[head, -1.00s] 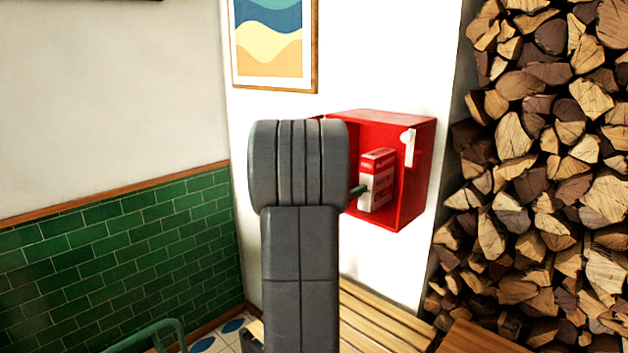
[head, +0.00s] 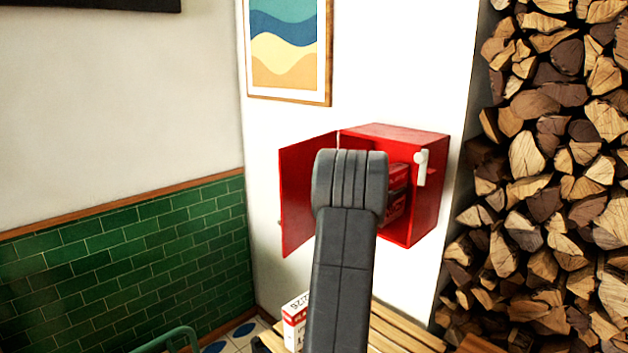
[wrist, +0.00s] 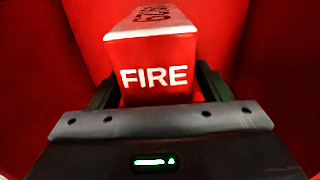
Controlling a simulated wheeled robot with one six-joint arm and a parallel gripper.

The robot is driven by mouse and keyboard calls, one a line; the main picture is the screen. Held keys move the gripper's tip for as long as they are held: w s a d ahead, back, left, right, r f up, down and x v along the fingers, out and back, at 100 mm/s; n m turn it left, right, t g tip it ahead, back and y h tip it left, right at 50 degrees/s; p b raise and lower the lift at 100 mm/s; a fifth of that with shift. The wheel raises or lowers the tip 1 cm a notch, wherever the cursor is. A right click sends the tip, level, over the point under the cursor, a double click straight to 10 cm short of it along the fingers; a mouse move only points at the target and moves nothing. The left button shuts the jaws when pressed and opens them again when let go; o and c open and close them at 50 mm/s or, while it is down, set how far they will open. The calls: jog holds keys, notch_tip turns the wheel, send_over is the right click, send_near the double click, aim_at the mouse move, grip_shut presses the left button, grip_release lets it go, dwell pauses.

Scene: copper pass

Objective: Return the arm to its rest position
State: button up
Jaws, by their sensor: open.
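A red wall cabinet (head: 432,205) hangs on the white wall, its door (head: 300,195) swung open to the left. A red box (head: 398,195) stands inside, partly hidden behind my arm. In the wrist view, the red box (wrist: 155,70) with "FIRE" on its face and a pale top stands close ahead. My gripper (wrist: 157,88) is open, with one finger on each side of the box; whether they touch it I cannot tell. In the head view my gripper is hidden behind my arm.
Stacked firewood (head: 555,180) fills the right side. A framed picture (head: 288,50) hangs above the cabinet. A green rail (head: 175,340) shows at bottom left.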

jog(key=shift+v, duration=0.9)
jog(key=shift+r, duration=0.1)
jog(key=r+p+v, duration=0.1)
jog(key=r+v, duration=0.1)
jog(key=v, duration=1.9)
jog(key=shift+s+a, duration=0.2)
jog(key=shift+a, duration=0.05)
dwell(0.3)
jog(key=shift+r, duration=0.1)
